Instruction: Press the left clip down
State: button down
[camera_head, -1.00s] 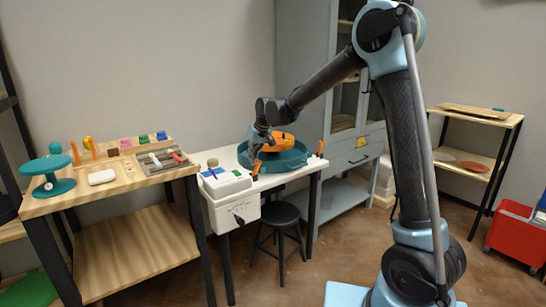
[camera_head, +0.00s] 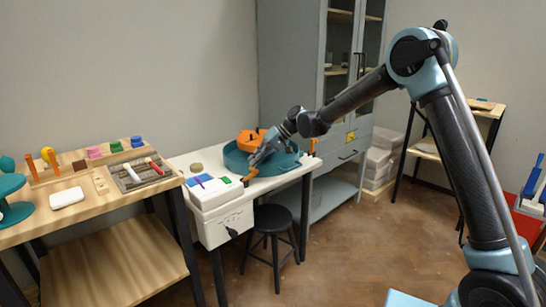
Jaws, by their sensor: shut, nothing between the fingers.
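A round teal tub (camera_head: 237,160) stands on the white table, with an orange piece (camera_head: 247,139) in it. The left clip (camera_head: 248,171), orange, shows at the tub's front-left side, partly hidden by my gripper. An orange right clip (camera_head: 313,147) stands upright at the tub's right side. My gripper (camera_head: 257,160) is shut and points down-left over the tub's front, close to the left clip. I cannot tell whether it touches the clip.
A wooden workbench (camera_head: 110,226) with tools stands at the left. A grey cabinet (camera_head: 290,70) stands behind the tub.

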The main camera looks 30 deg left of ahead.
jog(key=shift+w+d+f, duration=0.1)
jog(key=shift+w, duration=0.1)
jog(key=shift+s, duration=0.1)
jog(key=shift+r, duration=0.8)
jog(key=shift+r, duration=0.1)
jog(key=shift+r, duration=0.35)
jog(key=v, duration=1.2)
jog(key=shift+w+a+f, duration=0.15)
jog(key=shift+w+a, duration=0.05)
jog(key=shift+w, duration=0.2)
